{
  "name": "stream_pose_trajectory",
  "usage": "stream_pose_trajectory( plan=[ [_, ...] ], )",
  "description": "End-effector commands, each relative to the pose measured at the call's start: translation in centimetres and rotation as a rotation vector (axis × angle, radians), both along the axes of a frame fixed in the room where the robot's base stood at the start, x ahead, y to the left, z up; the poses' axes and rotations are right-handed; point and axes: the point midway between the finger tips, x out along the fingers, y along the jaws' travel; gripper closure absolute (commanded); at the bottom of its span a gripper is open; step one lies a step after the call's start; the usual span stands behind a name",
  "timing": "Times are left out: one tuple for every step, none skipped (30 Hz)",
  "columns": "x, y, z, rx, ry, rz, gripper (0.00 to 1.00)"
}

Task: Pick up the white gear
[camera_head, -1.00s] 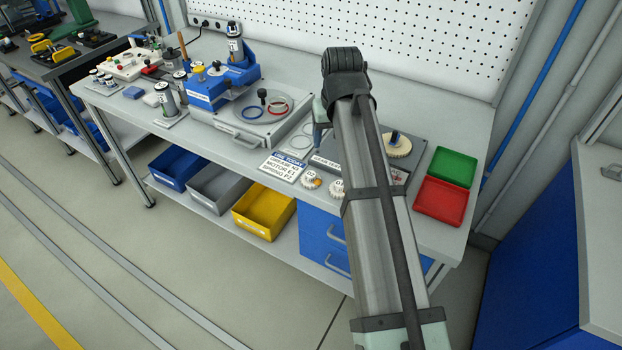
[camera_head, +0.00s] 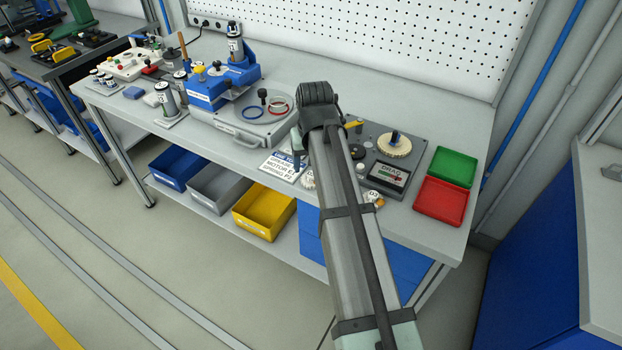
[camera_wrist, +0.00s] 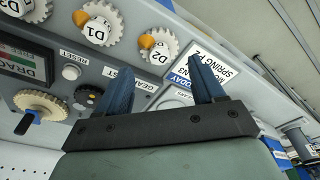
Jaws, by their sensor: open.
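In the wrist view, white toothed gears labelled D1 (camera_wrist: 97,31) and D2 (camera_wrist: 158,45) lie beyond my gripper (camera_wrist: 150,84), each with an orange part at its edge. Part of another white gear (camera_wrist: 27,8) shows at the top left corner. My gripper is open and empty, its two blue fingers apart over the edge of the grey gear test unit (camera_wrist: 140,78). In the head view, a D3 gear (camera_head: 372,198) lies at the bench's front edge, and another white gear (camera_head: 307,179) is partly hidden by my arm.
A cream gear (camera_head: 393,144) sits on a blue-topped post on the test unit, near the DRAG display (camera_head: 389,174). Green (camera_head: 453,166) and red (camera_head: 441,201) trays stand right. A TODAY sign (camera_head: 283,166) lies left of my arm.

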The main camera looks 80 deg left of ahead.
Motion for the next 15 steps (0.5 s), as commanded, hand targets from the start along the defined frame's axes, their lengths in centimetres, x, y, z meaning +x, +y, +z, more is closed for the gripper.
stream_pose_trajectory(
  plan=[
    [0.0, 0.0, -0.1, 0.000, 0.000, 0.000, 0.32],
    [0.0, 0.0, -0.2, 0.000, 0.000, 0.000, 0.32],
    [0.0, 0.0, -0.3, 0.000, 0.000, 0.000, 0.32],
    [0.0, 0.0, -0.5, 0.000, 0.000, 0.000, 0.32],
    [0.0, 0.0, -0.7, -0.001, 0.000, 0.000, 0.32],
    [0.0, 0.0, -1.0, -0.001, 0.000, 0.000, 0.32],
    [0.0, 0.1, -1.3, -0.001, 0.000, 0.000, 0.32],
    [0.0, 0.1, -1.7, -0.001, 0.000, 0.000, 0.32],
    [0.0, 0.1, -2.2, -0.001, 0.000, 0.000, 0.32],
    [0.0, 0.1, -2.5, -0.001, 0.000, 0.000, 0.32],
    [0.0, 0.1, -2.9, -0.002, 0.000, 0.000, 0.32],
    [0.0, 0.1, -3.5, -0.002, 0.000, 0.000, 0.32],
    [0.0, 0.3, -3.9, -0.001, 0.000, 0.000, 0.32],
    [0.0, 0.3, -4.3, -0.001, 0.000, 0.000, 0.32],
    [0.0, 0.4, -4.7, -0.001, 0.000, 0.000, 0.32]
  ],
)
